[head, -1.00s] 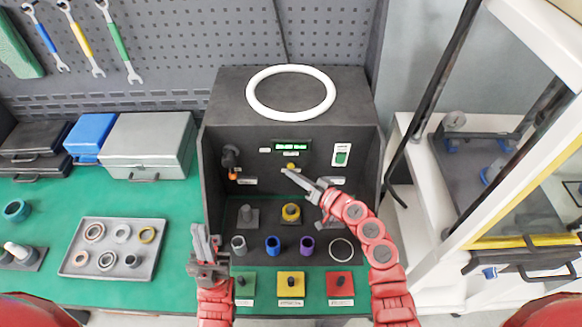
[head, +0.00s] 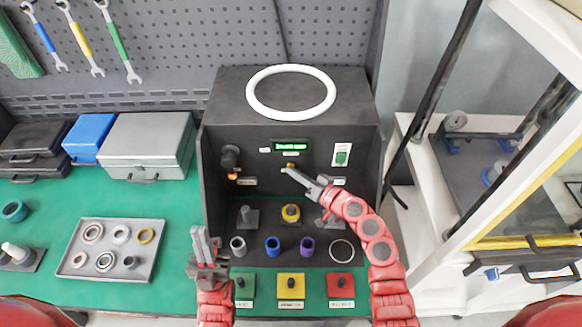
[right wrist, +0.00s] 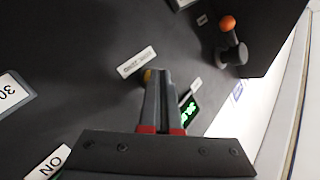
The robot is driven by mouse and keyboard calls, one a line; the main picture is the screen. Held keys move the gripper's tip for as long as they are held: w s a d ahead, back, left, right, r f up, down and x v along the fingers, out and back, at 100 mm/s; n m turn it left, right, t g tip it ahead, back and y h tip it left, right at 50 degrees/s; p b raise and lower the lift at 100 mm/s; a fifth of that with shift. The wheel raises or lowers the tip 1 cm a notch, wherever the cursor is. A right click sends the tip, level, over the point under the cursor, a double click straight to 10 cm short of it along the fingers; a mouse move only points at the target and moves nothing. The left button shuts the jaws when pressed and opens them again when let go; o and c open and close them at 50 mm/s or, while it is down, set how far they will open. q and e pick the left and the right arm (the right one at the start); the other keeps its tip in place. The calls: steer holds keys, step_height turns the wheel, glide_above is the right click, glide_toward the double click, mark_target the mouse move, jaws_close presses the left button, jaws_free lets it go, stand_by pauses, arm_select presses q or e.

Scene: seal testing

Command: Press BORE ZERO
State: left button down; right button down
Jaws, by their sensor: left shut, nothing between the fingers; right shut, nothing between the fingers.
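The small yellow button (right wrist: 148,75) sits on the dark upright panel of the test rig beside a white label (right wrist: 137,62), which appears to read BORE ZERO. In the head view it is mostly hidden by my right gripper (head: 287,171). That gripper is shut and empty, with its fingertips at the button. In the right wrist view the shut fingers (right wrist: 159,76) overlap the button's edge; I cannot tell whether they touch or press it. My left gripper (head: 202,236) is shut and empty, low at the rig's left front corner.
A lit green display (head: 291,146) is above the button. An orange-tipped lever (head: 232,173) is to its left and a green switch (head: 341,156) to its right. Rings and posts stand on the rig's shelf below. A grey parts tray (head: 110,275) lies on the left.

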stand_by(0.5)
steer(key=shift+s, duration=0.75)
steer(key=s, duration=0.5)
stand_by(0.8)
